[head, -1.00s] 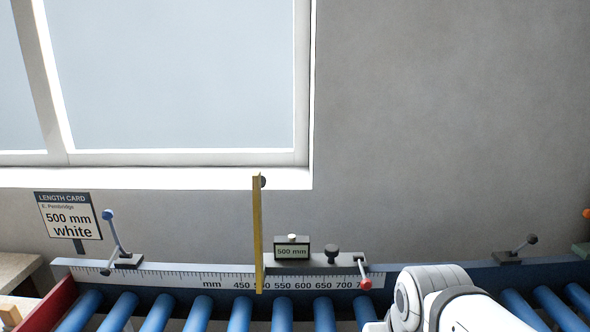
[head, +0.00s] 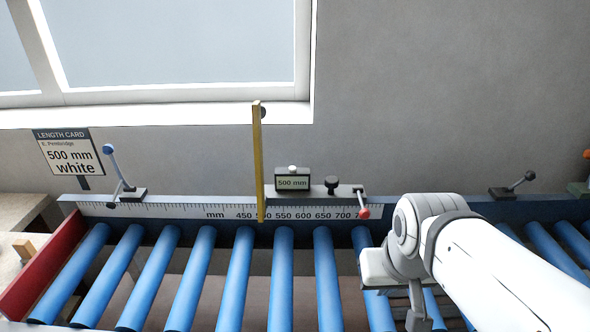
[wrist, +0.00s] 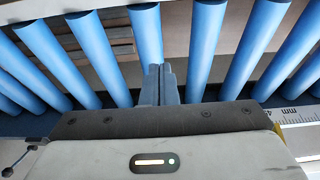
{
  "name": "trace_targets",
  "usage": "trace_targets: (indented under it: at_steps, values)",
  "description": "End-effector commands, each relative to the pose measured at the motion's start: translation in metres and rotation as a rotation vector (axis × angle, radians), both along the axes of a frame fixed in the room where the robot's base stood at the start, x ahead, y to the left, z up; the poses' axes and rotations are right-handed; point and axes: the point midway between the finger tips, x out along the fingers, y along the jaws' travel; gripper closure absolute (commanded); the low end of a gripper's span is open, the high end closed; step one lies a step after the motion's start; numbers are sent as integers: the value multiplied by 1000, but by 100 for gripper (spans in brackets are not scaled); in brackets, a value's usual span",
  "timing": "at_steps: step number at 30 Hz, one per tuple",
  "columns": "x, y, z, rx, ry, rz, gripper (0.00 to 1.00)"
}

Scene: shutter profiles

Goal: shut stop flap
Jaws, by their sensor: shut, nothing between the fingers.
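The stop flap (head: 257,165) is a thin yellow upright strip with a dark knob near its top. It stands at the left end of a grey stop carriage (head: 318,190) on the ruled fence, and its lower end reaches the scale near 500. My gripper (wrist: 161,72) is shut and empty above the blue rollers in the wrist view. In the head view my arm is right of the carriage, apart from the flap.
Blue rollers (head: 239,275) run in front of the scale (head: 150,210), clear left of my arm. A red end plate (head: 45,265) closes the left end. A blue-knobbed clamp (head: 118,172) and a black-knobbed one (head: 517,185) stand on the fence. A card (head: 70,153) reads "500 mm white".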

Motion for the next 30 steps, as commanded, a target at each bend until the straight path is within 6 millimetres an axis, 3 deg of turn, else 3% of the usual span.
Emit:
trace_targets:
  at_steps: [4,8,12,18,24,30]
  values:
    - [10,9,2,58,18,-27,100]
    - [43,35,12,238,63,-97,100]
    - [100,73,37,532,116,-174,100]
    - [192,112,91,977,154,-206,100]
    - [269,116,149,1360,136,-159,100]
    - [302,108,181,1549,108,-108,100]
